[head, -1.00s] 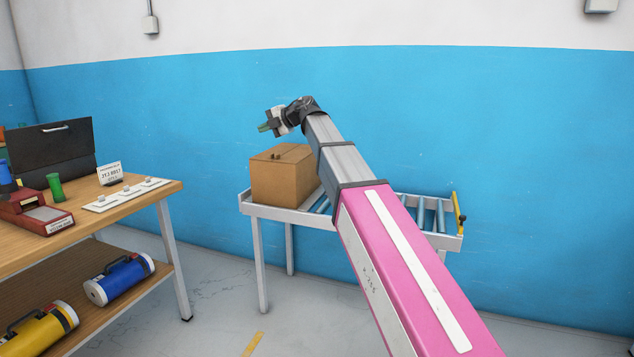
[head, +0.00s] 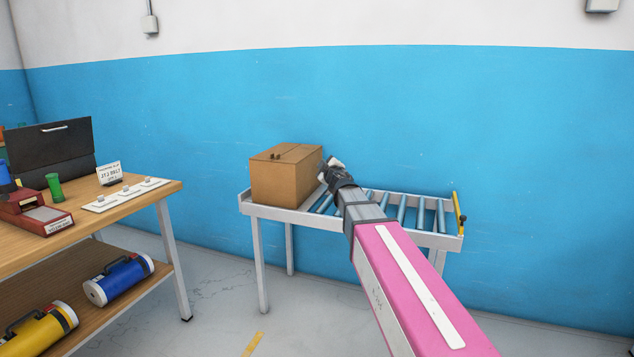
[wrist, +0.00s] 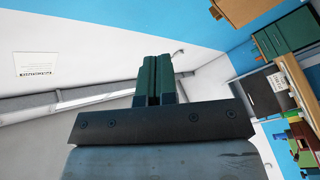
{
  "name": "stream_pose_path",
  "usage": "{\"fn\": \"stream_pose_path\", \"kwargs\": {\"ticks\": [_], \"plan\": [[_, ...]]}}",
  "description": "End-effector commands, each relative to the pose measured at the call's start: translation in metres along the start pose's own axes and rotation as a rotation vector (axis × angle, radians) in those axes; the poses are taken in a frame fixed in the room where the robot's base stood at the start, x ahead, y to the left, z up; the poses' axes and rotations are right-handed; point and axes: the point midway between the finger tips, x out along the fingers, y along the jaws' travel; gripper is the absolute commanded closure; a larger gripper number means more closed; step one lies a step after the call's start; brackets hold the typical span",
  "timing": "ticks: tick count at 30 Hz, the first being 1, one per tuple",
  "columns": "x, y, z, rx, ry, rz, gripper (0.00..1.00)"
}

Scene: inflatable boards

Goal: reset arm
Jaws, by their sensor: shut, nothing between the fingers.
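My arm reaches out over the roller conveyor stand in the head view. My gripper (wrist: 153,80) shows in the wrist view with its two green fingers together and nothing between them. In the head view the fingers are mostly hidden behind my wrist, just right of the cardboard box (head: 286,180). The box is closed and sits on the left end of the conveyor (head: 270,212). I cannot tell the exact gap between my wrist and the box.
A wooden workbench (head: 150,194) stands at left with a black case (head: 50,148), a green cup (head: 54,187) and a white switch strip (head: 126,195). Blue (head: 119,279) and yellow (head: 40,332) cylinders lie on its lower shelf. The floor between bench and conveyor is mostly clear.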

Motion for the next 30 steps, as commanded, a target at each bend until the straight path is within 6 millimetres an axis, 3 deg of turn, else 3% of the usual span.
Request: {"fn": "stream_pose_path", "kwargs": {"ticks": [1, 6, 11, 15, 19, 24, 27, 30], "plan": [[-0.017, -0.007, 0.033, 0.055, -0.099, 0.019, 1.00], [-0.067, -0.035, 0.127, 0.228, -0.427, 0.044, 1.00], [-0.129, -0.076, 0.200, 0.379, -0.729, 0.008, 1.00], [-0.193, -0.121, 0.247, 0.508, -0.991, -0.071, 1.00], [-0.260, -0.166, 0.274, 0.632, -1.227, -0.184, 1.00], [-0.338, -0.216, 0.282, 0.780, -1.477, -0.369, 1.00], [-0.369, -0.235, 0.278, 0.841, -1.569, -0.462, 1.00], [-0.387, -0.245, 0.274, 0.880, -1.621, -0.522, 1.00]]}}
